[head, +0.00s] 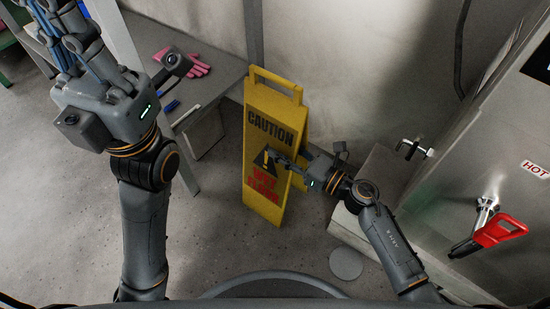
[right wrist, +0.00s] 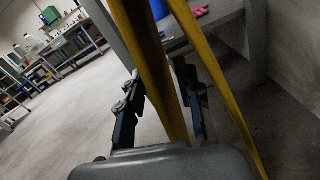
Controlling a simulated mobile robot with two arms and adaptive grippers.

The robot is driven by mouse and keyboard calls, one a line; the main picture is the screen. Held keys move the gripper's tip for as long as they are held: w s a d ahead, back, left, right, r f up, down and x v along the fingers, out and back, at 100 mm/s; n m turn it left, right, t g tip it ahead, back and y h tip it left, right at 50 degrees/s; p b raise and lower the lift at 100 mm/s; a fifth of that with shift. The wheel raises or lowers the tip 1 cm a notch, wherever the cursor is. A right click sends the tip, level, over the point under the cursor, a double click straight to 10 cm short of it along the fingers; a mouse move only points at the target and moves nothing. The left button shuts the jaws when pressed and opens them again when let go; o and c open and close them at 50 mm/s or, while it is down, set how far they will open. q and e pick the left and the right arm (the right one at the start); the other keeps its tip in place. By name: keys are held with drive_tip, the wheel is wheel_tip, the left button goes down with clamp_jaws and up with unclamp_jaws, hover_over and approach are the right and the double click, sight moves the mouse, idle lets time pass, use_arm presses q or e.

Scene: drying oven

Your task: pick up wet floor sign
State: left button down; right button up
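The yellow wet floor sign (head: 262,200) stands upright on the floor in the middle of the head view, its two panels spread slightly apart. Its front panel reads "CAUTION" above a black triangle. My right gripper (head: 287,163) is at the sign's right edge, with one finger across the front face. In the right wrist view, my right gripper (right wrist: 163,105) has its fingers on either side of one yellow panel (right wrist: 160,75); they look spread, with no clear grip. The other panel passes to the right of them. My left gripper (head: 72,35) is raised at the upper left, away from the sign; its fingertips are unclear.
A grey table (head: 160,40) with pink gloves (head: 185,62) stands behind and left of the sign. A metal oven (head: 480,150) with a red handle (head: 500,230) is at the right. A round disc (head: 346,263) lies near its base. Floor left of the sign is clear.

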drive_tip(key=shift+x, duration=1.2)
clamp_jaws()
drive_tip(key=shift+r, duration=0.1)
